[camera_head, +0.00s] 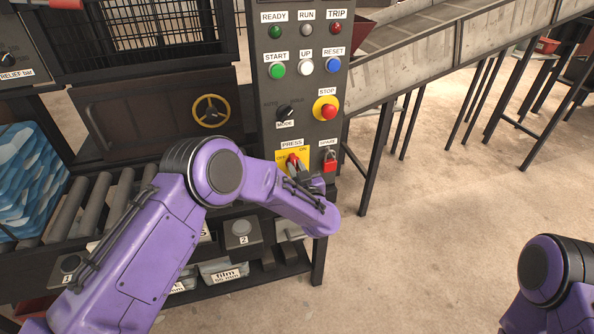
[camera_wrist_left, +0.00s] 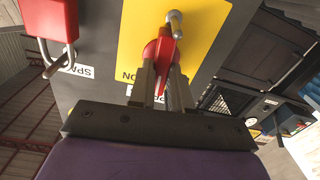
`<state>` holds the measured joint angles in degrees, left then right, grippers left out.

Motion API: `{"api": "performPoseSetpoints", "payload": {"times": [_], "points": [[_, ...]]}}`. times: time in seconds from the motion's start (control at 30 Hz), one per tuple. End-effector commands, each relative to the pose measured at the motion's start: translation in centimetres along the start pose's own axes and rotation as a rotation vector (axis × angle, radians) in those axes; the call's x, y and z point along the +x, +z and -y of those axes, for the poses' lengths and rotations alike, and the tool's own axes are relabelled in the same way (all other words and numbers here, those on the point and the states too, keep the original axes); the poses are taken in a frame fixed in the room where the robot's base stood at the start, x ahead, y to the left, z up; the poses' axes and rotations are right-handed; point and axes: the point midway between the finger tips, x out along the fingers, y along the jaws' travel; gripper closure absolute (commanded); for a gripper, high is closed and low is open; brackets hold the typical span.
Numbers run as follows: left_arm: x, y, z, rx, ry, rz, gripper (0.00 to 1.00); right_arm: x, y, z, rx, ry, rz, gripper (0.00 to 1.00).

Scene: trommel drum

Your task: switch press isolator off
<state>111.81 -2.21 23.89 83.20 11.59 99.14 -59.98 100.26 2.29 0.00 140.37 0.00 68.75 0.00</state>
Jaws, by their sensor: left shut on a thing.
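The press isolator is a yellow plate (camera_head: 281,157) marked OFF and ON under a PRESS label, low on the grey control panel. Its red handle (camera_head: 292,159) shows at the plate's middle. My left gripper (camera_head: 296,168) is at the handle. In the left wrist view the left gripper (camera_wrist_left: 164,66) has its two fingers shut on the red handle (camera_wrist_left: 170,25), in front of the yellow plate (camera_wrist_left: 205,30). A metal pin shows by the handle. The fingers partly cover the handle, so its exact setting is unclear. My right gripper is outside the view.
A red padlock (camera_head: 329,160) hangs just right of the isolator, also in the left wrist view (camera_wrist_left: 50,22). Above are the MODE knob (camera_head: 285,112), red STOP button (camera_head: 327,111) and START button (camera_head: 277,71). A roller conveyor (camera_head: 98,203) lies left; open floor lies right.

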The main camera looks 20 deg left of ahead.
Motion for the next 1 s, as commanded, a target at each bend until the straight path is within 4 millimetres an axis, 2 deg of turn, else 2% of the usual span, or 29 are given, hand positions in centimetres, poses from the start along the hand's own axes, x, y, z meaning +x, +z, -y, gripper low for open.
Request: {"api": "performPoseSetpoints", "payload": {"times": [1.0], "points": [[0.0, 0.7, 0.6, -0.933, 0.0, 0.0, 1.0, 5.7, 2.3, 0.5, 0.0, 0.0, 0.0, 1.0]]}}
